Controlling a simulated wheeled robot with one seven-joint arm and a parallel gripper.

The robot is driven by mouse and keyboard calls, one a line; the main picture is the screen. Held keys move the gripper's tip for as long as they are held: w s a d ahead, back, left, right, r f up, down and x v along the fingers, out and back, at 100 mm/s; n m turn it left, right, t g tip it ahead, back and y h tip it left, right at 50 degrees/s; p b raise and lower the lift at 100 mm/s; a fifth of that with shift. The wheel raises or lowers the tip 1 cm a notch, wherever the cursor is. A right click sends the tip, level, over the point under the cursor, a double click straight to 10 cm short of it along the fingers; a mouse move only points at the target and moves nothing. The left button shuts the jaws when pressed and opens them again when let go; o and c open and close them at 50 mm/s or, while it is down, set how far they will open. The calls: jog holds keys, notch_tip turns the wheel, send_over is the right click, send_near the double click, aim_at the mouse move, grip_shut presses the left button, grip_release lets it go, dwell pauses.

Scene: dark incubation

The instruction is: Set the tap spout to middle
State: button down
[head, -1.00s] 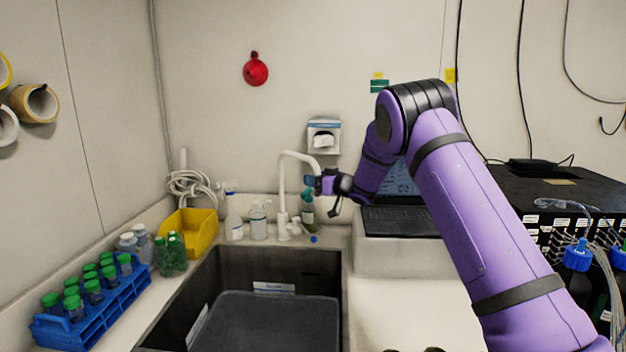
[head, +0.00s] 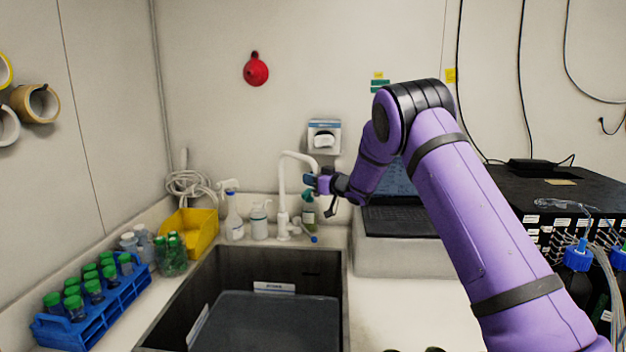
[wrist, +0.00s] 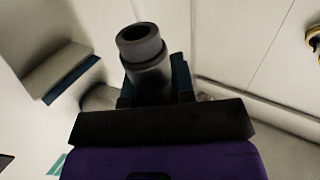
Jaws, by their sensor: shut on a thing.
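The white tap spout (head: 284,188) rises behind the sink's back edge and arches over to the right in the head view. My gripper (head: 311,182) is at the down-turned end of the spout, right of the tap's upright. It is shut on the spout. In the wrist view the spout's round open end (wrist: 140,42) sticks out between the fingers of my gripper (wrist: 155,88). The fingers hide part of the spout's end in the head view.
The dark sink (head: 262,262) lies below and in front of the tap. Bottles (head: 234,217) stand left of it, and a green bottle (head: 308,212) stands just behind my gripper. A laptop (head: 400,217) on a pale block is to the right.

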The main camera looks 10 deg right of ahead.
jog(key=a+m+t+h, duration=0.3)
jog(key=a+m+h, duration=0.1)
jog(key=a, duration=1)
jog(key=shift+s+h, duration=0.45)
jog(key=shift+h, duration=0.45)
jog(key=shift+a, duration=0.1)
jog(key=c, duration=1)
grip_release()
jog(key=shift+o, duration=0.2)
jog(key=v, duration=1)
jog(key=shift+s, duration=0.35)
